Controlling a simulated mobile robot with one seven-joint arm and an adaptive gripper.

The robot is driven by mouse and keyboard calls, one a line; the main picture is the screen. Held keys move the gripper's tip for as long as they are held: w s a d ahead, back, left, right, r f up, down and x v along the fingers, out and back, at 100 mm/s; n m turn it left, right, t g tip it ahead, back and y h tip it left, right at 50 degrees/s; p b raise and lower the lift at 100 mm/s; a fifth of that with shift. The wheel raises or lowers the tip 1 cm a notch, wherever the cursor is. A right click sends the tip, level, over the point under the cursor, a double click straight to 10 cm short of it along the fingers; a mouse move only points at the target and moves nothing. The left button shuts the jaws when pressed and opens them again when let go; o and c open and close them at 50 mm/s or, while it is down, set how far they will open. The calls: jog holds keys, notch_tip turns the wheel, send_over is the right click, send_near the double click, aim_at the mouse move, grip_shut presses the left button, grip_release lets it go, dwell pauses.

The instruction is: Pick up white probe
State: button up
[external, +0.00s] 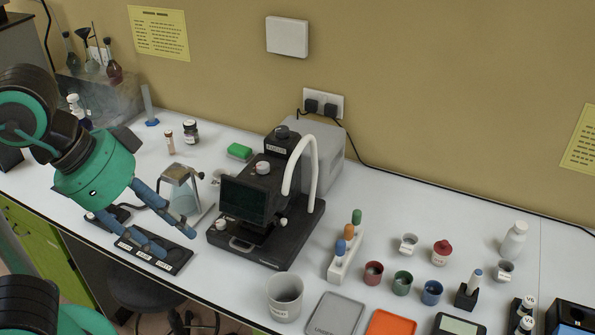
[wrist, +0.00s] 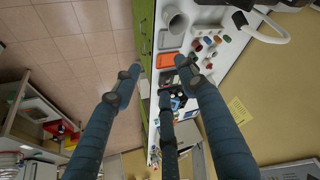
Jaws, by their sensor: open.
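My gripper (external: 178,242) is open and empty, above the front left of the bench over a black labelled strip (external: 178,262). Its three blue fingers also show spread in the wrist view (wrist: 158,80). I cannot tell for sure which thing is the white probe. A white curved tube (external: 314,160) rises from the black analyser, to the right of my gripper and apart from it; it also shows in the wrist view (wrist: 270,26). A small pen-like piece, white and blue (external: 476,276), stands in a black holder at the front right, far from my gripper.
The black analyser (external: 286,238) with a screen stands mid-bench. A glass vessel on a stand (external: 181,190) is close behind my gripper. A grey beaker (external: 284,297), grey tray (external: 336,314), orange tray (external: 391,324) and several small cups occupy the front right. The rear right bench is mostly clear.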

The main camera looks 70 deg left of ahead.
jog(key=w+d+r+m+g+p, duration=0.1)
jog(key=w+r, duration=0.2)
jog(key=w, duration=0.6)
jog(key=w+r+m+p, duration=0.1)
jog(key=w+r+p, duration=0.15)
jog(key=w, duration=0.65)
jog(key=w+d+r+m+g+p, duration=0.1)
jog(key=w+r, duration=0.3)
jog(key=w, duration=0.5)
jog(key=m+g+p, duration=0.4)
jog(key=p, duration=0.2)
send_over(469, 266)
notch_tip(469, 266, down, 30)
jog(key=shift+r, duration=0.25)
jog(key=shift+s+f, duration=0.1)
jog(key=shift+f, duration=4.25)
